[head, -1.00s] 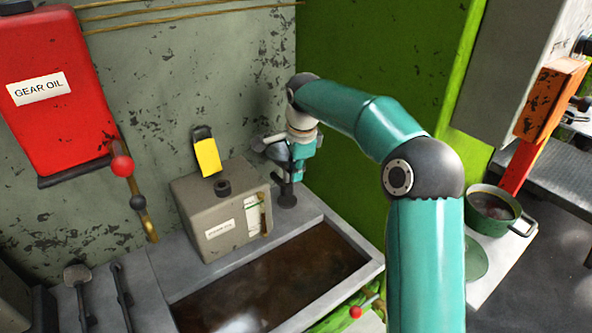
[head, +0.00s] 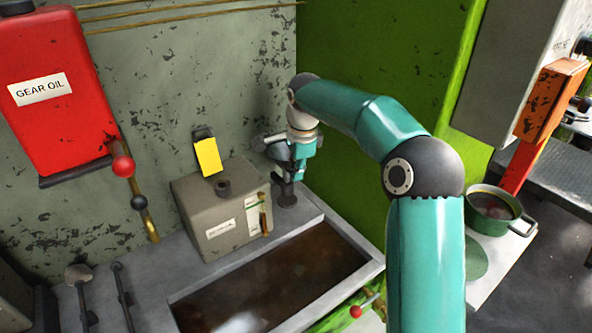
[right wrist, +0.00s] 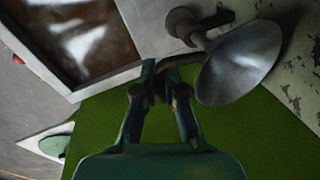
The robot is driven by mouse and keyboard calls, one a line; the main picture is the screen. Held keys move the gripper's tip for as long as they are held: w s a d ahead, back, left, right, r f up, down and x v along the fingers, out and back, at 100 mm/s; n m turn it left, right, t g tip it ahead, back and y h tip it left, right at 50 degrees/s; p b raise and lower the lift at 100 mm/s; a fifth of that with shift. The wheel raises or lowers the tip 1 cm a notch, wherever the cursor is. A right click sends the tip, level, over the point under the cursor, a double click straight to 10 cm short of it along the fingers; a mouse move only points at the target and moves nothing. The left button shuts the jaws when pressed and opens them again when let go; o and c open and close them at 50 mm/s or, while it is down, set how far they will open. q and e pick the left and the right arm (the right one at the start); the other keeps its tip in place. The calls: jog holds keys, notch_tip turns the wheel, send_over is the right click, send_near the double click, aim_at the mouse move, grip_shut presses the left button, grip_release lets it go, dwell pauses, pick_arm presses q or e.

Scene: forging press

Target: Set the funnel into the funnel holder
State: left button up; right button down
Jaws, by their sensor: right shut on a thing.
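The grey metal funnel (right wrist: 240,62) shows in the right wrist view with its wide mouth turned towards the camera. My right gripper (right wrist: 160,88) is shut on a dark handle-like part at the funnel's side. In the head view the gripper (head: 290,165) is by the wall, and the funnel (head: 266,143) shows only partly to its left. The dark funnel holder (head: 286,199) stands on the bench ledge below, with its round base (right wrist: 182,22) and post beside the funnel in the wrist view. Whether the funnel's spout is inside the holder is hidden. My left gripper is out of view.
A beige box (head: 215,215) with a yellow tag stands left of the holder. A trough of brown liquid (head: 270,280) lies in front. A red gear oil tank (head: 45,100) hangs at left. A green panel (head: 370,70) rises behind my arm. A green pot (head: 493,220) stands at right.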

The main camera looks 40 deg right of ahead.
jog(key=shift+s+b+x, duration=0.15)
jog(key=shift+b+x, duration=0.55)
jog(key=shift+x, duration=0.2)
jog(key=shift+s+b+x, duration=0.2)
jog(key=shift+b+x, duration=0.45)
jog(key=shift+x, duration=0.25)
jog(key=shift+a, duration=0.1)
jog(key=c, duration=1.2)
grip_release()
jog(key=shift+f, duration=0.1)
jog(key=v, duration=1.2)
